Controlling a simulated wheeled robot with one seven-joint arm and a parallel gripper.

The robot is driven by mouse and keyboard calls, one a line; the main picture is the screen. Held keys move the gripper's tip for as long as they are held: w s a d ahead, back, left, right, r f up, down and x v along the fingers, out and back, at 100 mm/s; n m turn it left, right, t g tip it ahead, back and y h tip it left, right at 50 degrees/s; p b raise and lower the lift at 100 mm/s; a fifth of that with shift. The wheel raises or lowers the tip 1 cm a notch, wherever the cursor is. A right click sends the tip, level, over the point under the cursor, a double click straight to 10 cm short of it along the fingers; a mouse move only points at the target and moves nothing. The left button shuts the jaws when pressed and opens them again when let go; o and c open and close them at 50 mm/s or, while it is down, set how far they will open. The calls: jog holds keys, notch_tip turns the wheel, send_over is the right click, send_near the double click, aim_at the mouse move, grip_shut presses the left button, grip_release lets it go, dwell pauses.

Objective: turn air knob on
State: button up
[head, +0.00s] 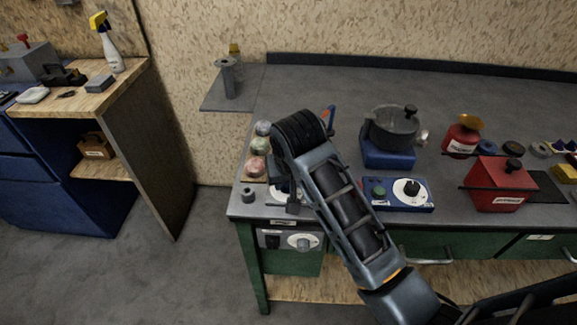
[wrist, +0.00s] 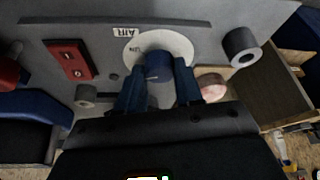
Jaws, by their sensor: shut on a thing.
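The air knob (wrist: 158,64) is a short blue cylinder on a round white dial (wrist: 180,43) in the wrist view. An upside-down label reading AIR (wrist: 130,31) sits beside the dial, and an ON mark shows on its left part. My gripper (wrist: 159,88) is shut on the knob, one blue finger on each side. In the head view, part of the white dial (head: 275,192) shows near the bench's front left corner. My arm hides the knob and most of the fingers there.
A grey cylinder (wrist: 242,47) and a pink ball (wrist: 212,86) stand close to the dial. In the head view, a blue box with a dial (head: 396,194), a pot (head: 393,128) and a red box (head: 497,185) stand right of my arm.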

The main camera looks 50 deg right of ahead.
jog(key=m+g+h+p, duration=0.1)
jog(key=m, duration=0.2)
jog(key=shift+w+a+m, duration=0.1)
jog(key=shift+m, duration=0.2)
jog(key=m+g, duration=0.1)
jog(key=m, duration=0.1)
jog(key=m+h, duration=0.1)
jog(key=m, duration=0.2)
jog(key=shift+w+g, duration=0.15)
jog(key=shift+g, duration=0.25)
jog(key=shift+m, duration=0.3)
jog(key=o, duration=1)
jog(key=shift+o, duration=0.2)
